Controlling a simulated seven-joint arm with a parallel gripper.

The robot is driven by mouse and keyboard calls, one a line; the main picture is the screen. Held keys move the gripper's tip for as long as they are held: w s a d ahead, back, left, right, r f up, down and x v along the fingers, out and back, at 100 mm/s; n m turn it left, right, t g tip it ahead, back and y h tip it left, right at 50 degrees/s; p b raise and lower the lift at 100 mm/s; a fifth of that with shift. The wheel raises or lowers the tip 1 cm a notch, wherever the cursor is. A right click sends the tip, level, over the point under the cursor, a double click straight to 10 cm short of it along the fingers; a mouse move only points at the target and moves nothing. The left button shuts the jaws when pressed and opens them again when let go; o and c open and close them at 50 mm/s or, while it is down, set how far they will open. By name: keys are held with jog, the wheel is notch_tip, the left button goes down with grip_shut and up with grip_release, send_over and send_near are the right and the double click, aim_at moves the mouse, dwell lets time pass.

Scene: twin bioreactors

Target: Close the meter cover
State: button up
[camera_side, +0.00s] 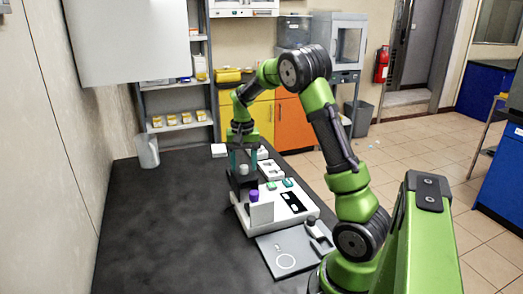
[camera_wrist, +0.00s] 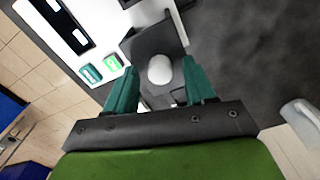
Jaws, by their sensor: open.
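The meter is a long white instrument (camera_side: 288,216) on the dark bench, with a black display and two green buttons. A dark grey panel (camera_wrist: 152,40), which looks like the meter cover, lies at its far end and shows in the side view (camera_side: 240,182) below my gripper. A pale round knob (camera_wrist: 160,69) stands on this panel. My gripper (camera_wrist: 159,68) is open, pointing down, with one teal finger on each side of the knob and visible gaps to it. In the side view my gripper (camera_side: 242,162) hides part of the panel. I cannot tell how far the cover is open.
A purple-capped item (camera_side: 254,195) stands at the meter's left side. A grey flat plate (camera_side: 285,262) lies in front of the meter. Small white boxes (camera_side: 271,170) sit behind it. A white jug (camera_side: 147,150) stands at the back left. The bench's left half is clear.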

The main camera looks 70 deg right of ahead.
jog(key=shift+f, duration=0.25)
grip_shut()
jog(key=s+a, duration=0.8)
dwell(0.4)
grip_release()
jog(key=shift+w+d, duration=0.1)
jog(key=shift+r, duration=0.1)
